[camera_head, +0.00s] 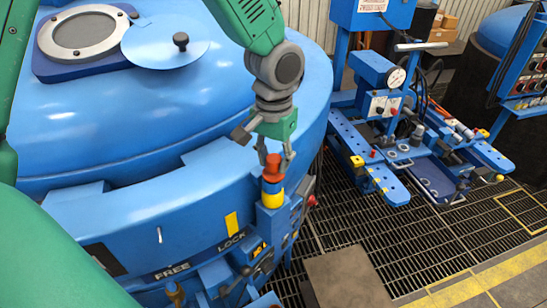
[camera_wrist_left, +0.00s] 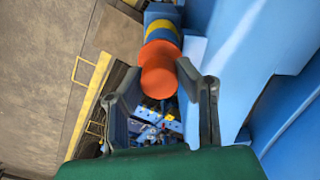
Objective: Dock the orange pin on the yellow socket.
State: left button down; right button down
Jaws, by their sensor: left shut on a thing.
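The orange pin (camera_head: 272,168) is upright at the front edge of the big blue furnace lid, directly above the yellow socket (camera_head: 272,199). My left gripper (camera_head: 274,158) comes down from above, its fingers shut on the top of the pin. In the left wrist view the pin (camera_wrist_left: 159,80) lies between the fingertips (camera_wrist_left: 158,75), and the yellow band of the socket (camera_wrist_left: 162,30) shows behind it. The pin and socket look lined up; I cannot tell whether the pin is fully seated. My right gripper is not in view.
The blue furnace lid (camera_head: 130,130) fills the left and middle. A control panel with levers (camera_head: 262,250) sits below the socket. A blue machine with a gauge (camera_head: 385,85) stands at the right on dark floor grating (camera_head: 370,225). A brown plate (camera_head: 345,278) lies at the bottom.

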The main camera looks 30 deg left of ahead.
pick_arm(q)
jog(key=shift+d, duration=0.15)
jog(key=shift+f, duration=0.45)
jog(key=c, duration=1.5)
grip_release()
jog(key=shift+o, duration=0.2)
jog(key=shift+r, duration=5.5)
jog(key=shift+s, duration=0.1)
